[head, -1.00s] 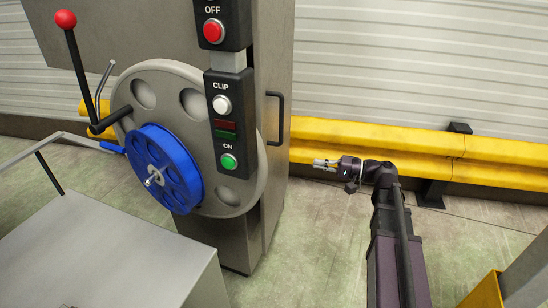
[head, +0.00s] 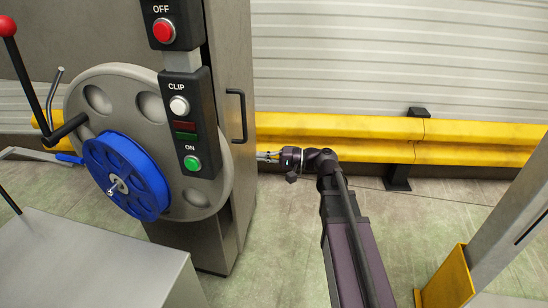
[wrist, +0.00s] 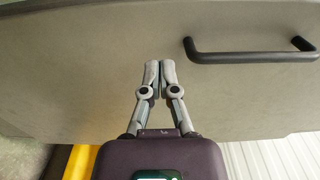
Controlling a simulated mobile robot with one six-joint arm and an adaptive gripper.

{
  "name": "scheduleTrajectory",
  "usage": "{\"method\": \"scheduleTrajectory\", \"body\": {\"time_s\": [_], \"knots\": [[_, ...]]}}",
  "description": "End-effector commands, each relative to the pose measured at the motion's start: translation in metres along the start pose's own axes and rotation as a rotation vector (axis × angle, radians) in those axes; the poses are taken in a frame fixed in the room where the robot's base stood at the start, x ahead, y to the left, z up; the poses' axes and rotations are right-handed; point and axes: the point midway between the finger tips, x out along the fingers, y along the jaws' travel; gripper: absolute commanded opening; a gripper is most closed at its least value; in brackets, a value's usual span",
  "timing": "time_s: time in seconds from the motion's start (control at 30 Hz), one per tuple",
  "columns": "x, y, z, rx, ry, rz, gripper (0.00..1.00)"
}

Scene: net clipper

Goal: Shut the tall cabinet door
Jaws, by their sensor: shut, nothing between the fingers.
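The tall cabinet door (head: 234,60) is a grey panel on the right side of the grey machine, with a black bar handle (head: 237,116). In the wrist view the door (wrist: 80,60) fills most of the picture, and its handle (wrist: 250,56) is at the upper right. My gripper (head: 260,156) is just right of the door, lower than the handle. In the wrist view its fingers (wrist: 160,68) are shut and empty, pointing at the panel to the left of the handle. I cannot tell whether the fingertips touch the panel, or how far the door stands open.
A control panel (head: 187,120), a grey wheel with a blue hub (head: 125,175) and a red-knobbed lever (head: 8,25) are on the machine's front. A yellow barrier (head: 370,128) runs along the shutter wall. A yellow-edged post (head: 445,280) stands right. Floor between is clear.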

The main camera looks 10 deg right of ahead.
Motion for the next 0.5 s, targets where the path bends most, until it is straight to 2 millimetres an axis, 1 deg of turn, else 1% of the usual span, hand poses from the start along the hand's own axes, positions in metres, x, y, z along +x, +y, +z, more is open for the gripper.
{"method": "scheduleTrajectory", "body": {"time_s": [0.1,0.3,0.5], "knots": [[0.016,0.0,0.0,0.0,-0.002,0.0,0.0],[0.041,0.0,0.0,0.0,-0.001,0.0,0.0],[0.06,0.0,0.0,0.0,0.0,0.0,0.0]]}}
